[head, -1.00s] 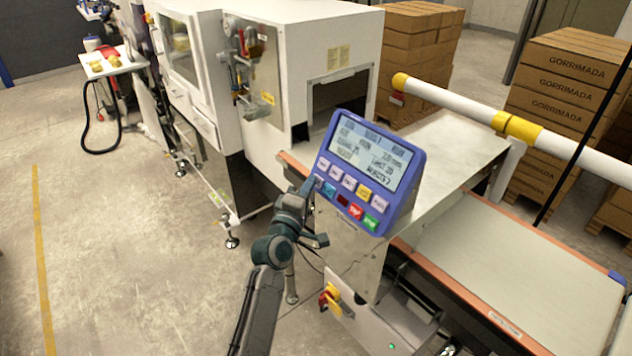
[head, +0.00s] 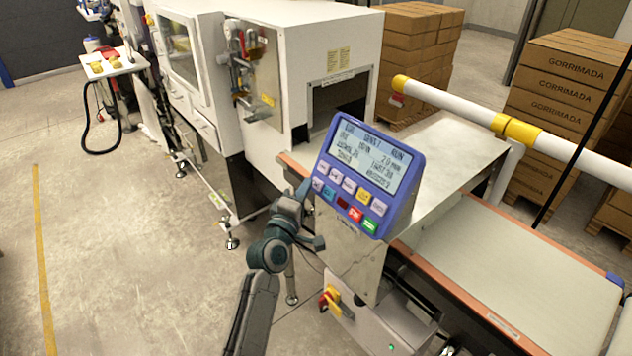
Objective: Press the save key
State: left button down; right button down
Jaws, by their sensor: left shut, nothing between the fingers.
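The blue control terminal (head: 407,212) stands tilted on the steel housing of the checkweigher. Its lit screen (head: 365,155) shows several lines of dark text. Below the screen are two rows of keys: pale ones, a yellow key (head: 349,184), a cyan key (head: 329,191), a dark red key (head: 342,202), a red key (head: 355,215) and a green key (head: 370,224). The key labels are too small to read, so I cannot tell which is save. My left gripper (head: 305,188) is shut and empty, just left of the lower key row, seemingly apart from it. My right gripper is out of view.
A belt (head: 520,270) with orange edges runs to the right. A white-and-yellow rail (head: 460,105) crosses above it. A red-and-yellow switch (head: 330,298) is below the terminal. A white machine (head: 300,45) stands behind. The floor at left is open.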

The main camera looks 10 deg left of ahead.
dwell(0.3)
pick_arm(q)
jog(key=s+a+r+p, duration=0.2)
jog(key=s+p, duration=0.1)
jog(key=shift+s+a+r, duration=0.15)
jog(key=shift+s+a, duration=0.1)
jog(key=shift+a, duration=0.15)
jog(key=s+a+r+p, duration=0.2)
jog(key=s+a+p, duration=0.1)
jog(key=s+p, duration=0.1)
jog(key=shift+s+a+r, duration=0.15)
jog(key=shift+r, duration=0.2)
dwell(0.3)
jog(key=shift+f, duration=0.1)
dwell(0.4)
